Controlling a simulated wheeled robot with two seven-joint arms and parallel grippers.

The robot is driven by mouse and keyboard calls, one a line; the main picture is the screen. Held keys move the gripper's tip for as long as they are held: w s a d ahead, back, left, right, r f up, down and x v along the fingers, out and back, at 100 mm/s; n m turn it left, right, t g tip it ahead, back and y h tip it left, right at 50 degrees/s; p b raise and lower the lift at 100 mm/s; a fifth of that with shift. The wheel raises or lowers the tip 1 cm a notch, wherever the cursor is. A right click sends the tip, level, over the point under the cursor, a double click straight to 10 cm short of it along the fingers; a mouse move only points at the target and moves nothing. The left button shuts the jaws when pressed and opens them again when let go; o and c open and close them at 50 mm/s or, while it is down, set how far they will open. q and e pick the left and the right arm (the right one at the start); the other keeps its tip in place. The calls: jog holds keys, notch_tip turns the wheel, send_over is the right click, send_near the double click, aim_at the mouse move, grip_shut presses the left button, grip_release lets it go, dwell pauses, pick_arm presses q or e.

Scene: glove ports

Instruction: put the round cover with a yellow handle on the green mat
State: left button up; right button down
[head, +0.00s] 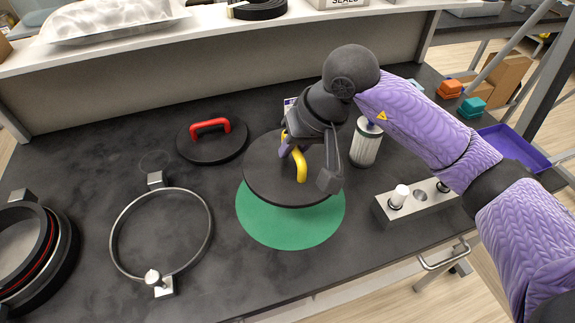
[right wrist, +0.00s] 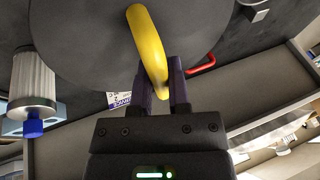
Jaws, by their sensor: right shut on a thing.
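The round dark cover (head: 262,178) has a yellow handle (head: 300,167). It is over the back part of the green mat (head: 290,224), whose front part shows below it; it looks a little above the mat, but I cannot tell if its edge touches. My right gripper (head: 291,147) is shut on the yellow handle. The handle also shows between the fingers (right wrist: 163,92) in the right wrist view, with the cover's grey disc (right wrist: 85,35) behind. My left gripper is not in view.
A black cover with a red handle (head: 212,128) lies behind left. A metal ring clamp (head: 119,235) and a round port (head: 62,262) are at the left. A white cylinder with a blue top (head: 366,145) and a metal block (head: 420,207) stand at the right.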

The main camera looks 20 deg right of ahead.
aim_at(317, 170)
jog(key=f, duration=0.3)
jog(key=f+b, duration=0.1)
jog(key=f, duration=0.5)
jog(key=shift+w+a+f+b, duration=0.1)
jog(key=shift+w+f+b, duration=0.2)
jog(key=shift+w+f, duration=0.1)
jog(key=shift+f, duration=0.1)
jog(key=c, duration=1)
grip_release()
jog(key=shift+f, duration=0.1)
jog(key=shift+c, duration=0.2)
jog(key=o, duration=0.4)
jog(key=shift+o, duration=0.2)
jog(key=shift+s+r, duration=0.1)
jog(key=shift+r, duration=0.35)
jog(key=p+v, duration=0.1)
jog(key=v, duration=1)
jog(key=shift+r+p, duration=0.25)
jog(key=shift+p, duration=0.15)
